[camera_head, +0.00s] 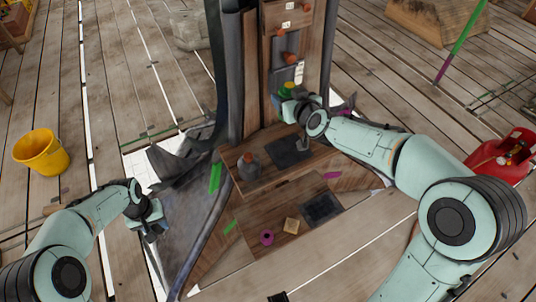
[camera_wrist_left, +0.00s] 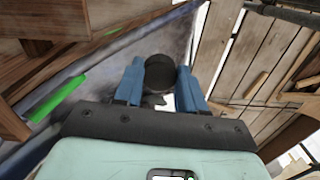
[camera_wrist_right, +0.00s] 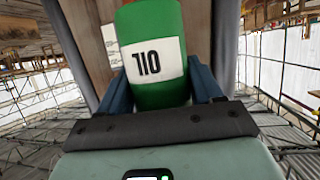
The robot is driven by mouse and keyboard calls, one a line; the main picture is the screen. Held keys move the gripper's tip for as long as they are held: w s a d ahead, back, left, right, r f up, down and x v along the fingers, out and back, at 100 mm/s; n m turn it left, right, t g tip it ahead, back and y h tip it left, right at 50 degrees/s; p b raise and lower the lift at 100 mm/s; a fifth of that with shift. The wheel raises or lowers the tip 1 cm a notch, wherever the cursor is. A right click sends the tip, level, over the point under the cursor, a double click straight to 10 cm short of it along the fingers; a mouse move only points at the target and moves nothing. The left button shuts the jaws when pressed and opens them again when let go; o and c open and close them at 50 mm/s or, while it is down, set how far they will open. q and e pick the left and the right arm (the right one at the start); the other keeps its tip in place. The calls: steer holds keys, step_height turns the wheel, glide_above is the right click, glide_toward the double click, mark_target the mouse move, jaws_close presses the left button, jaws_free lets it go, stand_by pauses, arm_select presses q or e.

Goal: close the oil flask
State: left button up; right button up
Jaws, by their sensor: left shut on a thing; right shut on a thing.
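A green flask (camera_wrist_right: 155,50) with a white label is between the blue fingers of my right gripper (camera_wrist_right: 162,88). The label reads "710", which is "OIL" turned over. My left gripper (camera_wrist_left: 160,85) is shut on a dark round piece (camera_wrist_left: 160,72), which looks like a cap. In the head view my left gripper (camera_head: 154,224) is low at the left, well apart from the flask. The flask's mouth cannot be made out.
A wooden shelf (camera_head: 240,186) holds a dark grey bottle (camera_head: 249,168) and a dark mat (camera_head: 290,150). The lower board has a magenta ring (camera_head: 266,237), a wooden block (camera_head: 291,225) and a dark tray (camera_head: 322,208). A yellow bucket (camera_head: 41,152) stands at the left.

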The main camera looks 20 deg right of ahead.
mark_target(284, 154)
arm_select(q)
steer(key=shift+a, duration=0.15)
arm_select(e)
steer(key=shift+w+d+r, duration=0.15)
steer(key=shift+r, duration=0.15)
